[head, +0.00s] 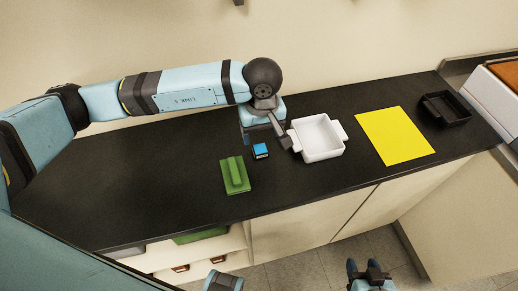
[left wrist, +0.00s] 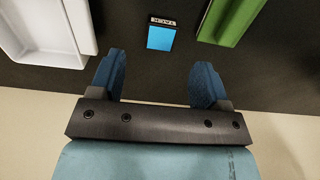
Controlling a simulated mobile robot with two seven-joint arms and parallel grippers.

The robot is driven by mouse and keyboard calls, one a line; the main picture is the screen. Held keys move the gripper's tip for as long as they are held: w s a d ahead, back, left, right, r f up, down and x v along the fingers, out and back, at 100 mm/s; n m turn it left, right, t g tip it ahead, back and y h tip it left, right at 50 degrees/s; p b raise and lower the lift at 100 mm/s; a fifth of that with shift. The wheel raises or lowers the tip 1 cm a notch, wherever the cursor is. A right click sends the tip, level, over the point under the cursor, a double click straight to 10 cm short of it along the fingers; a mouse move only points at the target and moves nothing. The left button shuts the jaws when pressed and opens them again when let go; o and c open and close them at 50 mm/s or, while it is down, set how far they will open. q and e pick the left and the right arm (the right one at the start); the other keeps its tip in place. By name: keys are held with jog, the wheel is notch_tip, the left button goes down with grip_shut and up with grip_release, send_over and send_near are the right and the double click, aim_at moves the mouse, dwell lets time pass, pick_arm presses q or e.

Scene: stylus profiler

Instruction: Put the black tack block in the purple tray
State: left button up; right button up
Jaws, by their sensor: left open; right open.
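A small block (head: 261,151) with a blue top and a dark, labelled side lies on the black counter. In the left wrist view the block (left wrist: 161,37) is ahead of the fingertips, and its label seems to read TACK. My left gripper (head: 264,137) is open and empty just behind the block, its fingers (left wrist: 160,72) apart and not touching it. My right gripper (head: 370,271) is open at the bottom of the head view, away from the counter. I see no purple tray; a white tray (head: 318,137) with side handles stands right of the block.
A green block with a raised bar (head: 236,176) lies in front and left of the small block. A yellow sheet (head: 394,136) lies right of the white tray. A black tray (head: 445,109) stands at the right end. The counter's left part is clear.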

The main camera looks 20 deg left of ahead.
aim_at(260, 149)
pick_arm(q)
notch_tip(260, 149, down, 2)
jog(key=shift+f, duration=0.15)
notch_tip(260, 149, down, 5)
jog(key=shift+w+a+r+p, duration=0.1)
jog(key=shift+a+p, duration=0.05)
jog(key=shift+p, duration=0.45)
jog(key=c, duration=1.1)
notch_tip(260, 149, up, 20)
jog(key=b, duration=0.2)
jog(key=w+a+r+m+p, duration=0.1)
jog(key=a+m+p, duration=0.1)
jog(key=a+p, duration=0.1)
jog(key=w+a+r+m+p, duration=0.1)
jog(key=a+r+m+p, duration=0.1)
jog(key=a+p, duration=0.1)
jog(key=w+a+r+m+p, duration=0.1)
jog(key=w+a+m+p, duration=0.1)
jog(key=a+p, duration=0.1)
jog(key=shift+a+r+m+p, duration=0.15)
jog(key=shift+a+m+p, duration=0.25)
jog(key=shift+p, duration=0.4)
